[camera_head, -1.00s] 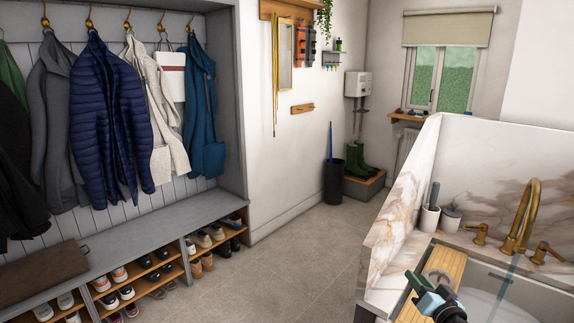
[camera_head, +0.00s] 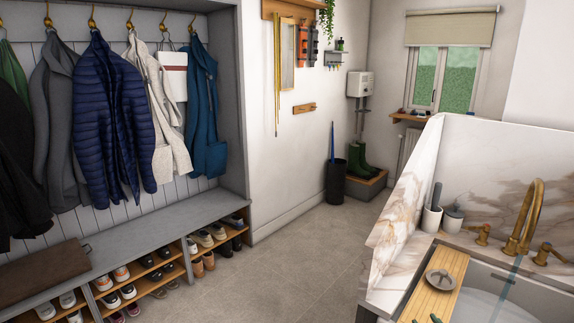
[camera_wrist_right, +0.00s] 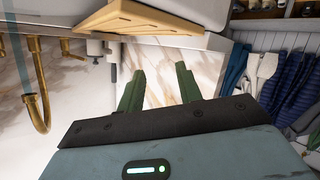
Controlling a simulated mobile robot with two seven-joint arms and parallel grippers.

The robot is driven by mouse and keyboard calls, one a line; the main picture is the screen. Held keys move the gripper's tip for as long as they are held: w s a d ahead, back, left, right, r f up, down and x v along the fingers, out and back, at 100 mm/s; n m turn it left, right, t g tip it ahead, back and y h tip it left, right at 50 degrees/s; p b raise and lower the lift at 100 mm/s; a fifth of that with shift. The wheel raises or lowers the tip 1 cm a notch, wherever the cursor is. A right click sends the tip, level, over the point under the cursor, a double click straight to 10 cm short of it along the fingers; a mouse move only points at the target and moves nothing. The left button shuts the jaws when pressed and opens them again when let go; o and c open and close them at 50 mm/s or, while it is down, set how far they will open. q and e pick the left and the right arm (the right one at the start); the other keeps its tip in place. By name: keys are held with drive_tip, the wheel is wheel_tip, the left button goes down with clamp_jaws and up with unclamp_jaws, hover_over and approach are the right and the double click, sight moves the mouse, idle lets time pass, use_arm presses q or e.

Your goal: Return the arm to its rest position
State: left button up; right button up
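The rest of the right arm is hidden from the head view. My left gripper is in neither view.
A wooden board (camera_head: 432,296) with a round grey dish (camera_head: 440,281) lies across the sink (camera_head: 511,287). A brass tap (camera_head: 530,215) and marble splashback (camera_head: 490,172) stand behind. The shoe bench (camera_head: 150,240) is left. The floor (camera_head: 290,270) between is clear.

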drive_tip(key=s+a+f+g+y, duration=0.1)
drive_tip(key=s+a+f+g, duration=0.1)
drive_tip(key=s+a+f, duration=0.5)
drive_tip(key=s+a+f+g, duration=0.1)
drive_tip(key=s+a+f, duration=0.1)
drive_tip(key=s, duration=0.9)
drive_tip(key=s+a+f+g+y, duration=0.1)
drive_tip(key=s+a+f, duration=0.2)
drive_tip(key=s, duration=0.8)
drive_tip(key=s+a+f+m+g+y, duration=0.1)
drive_tip(key=s+a+f, duration=0.1)
drive_tip(key=s, duration=1)
drive_tip(key=shift+a+f+g, duration=0.3)
drive_tip(key=shift+a+f, duration=0.05)
drive_tip(key=shift+a, duration=0.4)
